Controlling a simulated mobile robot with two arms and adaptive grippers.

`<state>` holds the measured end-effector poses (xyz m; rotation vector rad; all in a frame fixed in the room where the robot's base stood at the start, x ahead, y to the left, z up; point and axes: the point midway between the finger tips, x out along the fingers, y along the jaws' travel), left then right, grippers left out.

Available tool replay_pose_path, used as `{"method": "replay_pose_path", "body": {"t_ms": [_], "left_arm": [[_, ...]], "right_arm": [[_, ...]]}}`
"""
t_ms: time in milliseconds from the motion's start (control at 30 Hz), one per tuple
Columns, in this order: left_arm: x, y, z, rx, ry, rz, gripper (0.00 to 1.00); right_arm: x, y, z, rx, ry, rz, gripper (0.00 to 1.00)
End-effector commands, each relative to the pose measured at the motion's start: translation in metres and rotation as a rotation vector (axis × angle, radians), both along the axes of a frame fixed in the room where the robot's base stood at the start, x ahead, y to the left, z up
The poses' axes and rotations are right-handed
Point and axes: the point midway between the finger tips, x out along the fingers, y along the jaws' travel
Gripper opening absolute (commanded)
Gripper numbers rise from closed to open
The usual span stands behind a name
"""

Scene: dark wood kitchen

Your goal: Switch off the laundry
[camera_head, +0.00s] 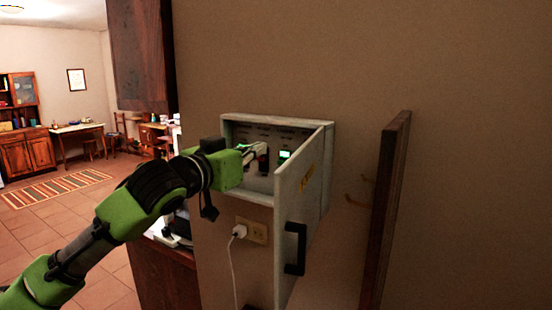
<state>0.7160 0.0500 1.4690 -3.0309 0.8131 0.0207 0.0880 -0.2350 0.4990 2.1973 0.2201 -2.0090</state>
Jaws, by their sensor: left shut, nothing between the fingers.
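A grey-white electrical box (322,121) is fixed to the wall, with its door (292,205) swung open toward me on the right. A black handle (295,248) is on the door. Inside is a row of switches, and a green-lit switch (285,156) shows right of my gripper. My left gripper (260,150) reaches into the box from the left, shut and empty, its tips close to a dark switch (263,160). I cannot tell whether they touch. Labels above the switches are too small to read. My right gripper is not in view.
A wall outlet (252,230) with a white plug (239,231) and hanging cable is below the box. A dark wooden board (386,210) sticks out from the wall to the right. A wooden cabinet (142,55) hangs upper left. Open tiled floor lies at the left.

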Motion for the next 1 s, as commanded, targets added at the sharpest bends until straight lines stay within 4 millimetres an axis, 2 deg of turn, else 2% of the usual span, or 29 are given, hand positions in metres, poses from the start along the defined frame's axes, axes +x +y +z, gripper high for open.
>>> {"method": "replay_pose_path", "body": {"t_ms": [167, 267, 733, 800, 1000], "left_arm": [[0.007, -0.004, 0.002, -0.001, 0.001, 0.0, 0.0], [0.018, -0.011, 0.004, 0.0, 0.001, 0.0, 0.0], [0.09, -0.052, 0.003, 0.001, 0.001, 0.001, 0.0], [0.084, -0.047, -0.014, 0.001, 0.004, 0.001, 0.0], [0.077, -0.044, -0.034, 0.0, 0.001, 0.0, 0.0]], "right_arm": [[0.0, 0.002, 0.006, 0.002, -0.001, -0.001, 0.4], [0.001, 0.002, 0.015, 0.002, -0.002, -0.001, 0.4], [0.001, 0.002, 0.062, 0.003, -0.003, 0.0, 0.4], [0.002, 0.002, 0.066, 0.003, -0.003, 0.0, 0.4], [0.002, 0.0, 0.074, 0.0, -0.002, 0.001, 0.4]]}}
